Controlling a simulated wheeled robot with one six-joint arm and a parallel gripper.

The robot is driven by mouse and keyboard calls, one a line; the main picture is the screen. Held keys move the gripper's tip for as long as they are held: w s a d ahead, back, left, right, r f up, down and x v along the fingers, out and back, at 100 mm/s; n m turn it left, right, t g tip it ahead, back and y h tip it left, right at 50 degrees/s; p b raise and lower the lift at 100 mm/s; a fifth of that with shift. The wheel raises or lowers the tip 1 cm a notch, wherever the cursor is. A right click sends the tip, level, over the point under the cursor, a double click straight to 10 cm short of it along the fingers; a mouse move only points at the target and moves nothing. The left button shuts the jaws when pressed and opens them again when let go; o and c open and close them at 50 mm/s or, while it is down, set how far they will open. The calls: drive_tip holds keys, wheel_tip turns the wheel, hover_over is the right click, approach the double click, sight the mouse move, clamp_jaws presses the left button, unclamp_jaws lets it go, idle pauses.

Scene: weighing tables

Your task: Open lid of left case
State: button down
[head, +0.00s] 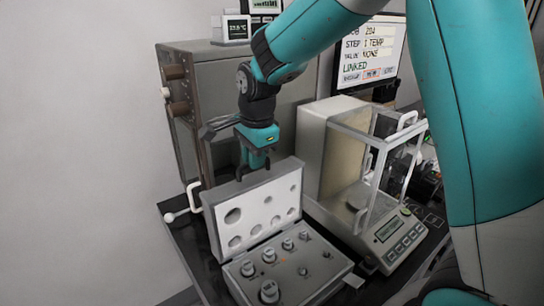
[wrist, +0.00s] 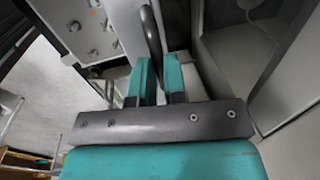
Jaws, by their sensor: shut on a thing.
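The grey case (head: 285,284) stands on the dark table with several metal weights in its base. Its lid (head: 252,180) stands up, tilted back, showing a white inner lining (head: 262,212) with round hollows. My gripper (head: 256,165) is at the lid's top edge, behind it in the head view. In the wrist view my gripper (wrist: 160,72) has its teal fingers close together around a dark curved bar (wrist: 150,32), which looks like the lid's handle. The exact contact is partly hidden by the fingers.
A balance with a glass draft shield (head: 350,155) stands close to the right of the case. A large grey cabinet (head: 220,75) with knobs stands behind. A white handle (head: 193,197) sticks out at the left. A monitor (head: 372,50) is at the back right.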

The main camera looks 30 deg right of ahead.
drive_tip(key=shift+s, duration=0.1)
drive_tip(key=c, duration=1.2)
unclamp_jaws()
drive_tip(key=shift+o, duration=0.2)
drive_tip(key=shift+r, duration=0.1)
wheel_tip(320, 180, up, 17)
drive_tip(key=s+b, duration=0.1)
drive_tip(key=s, duration=0.1)
drive_tip(key=shift+s+d, duration=0.2)
drive_tip(key=shift+s, duration=0.15)
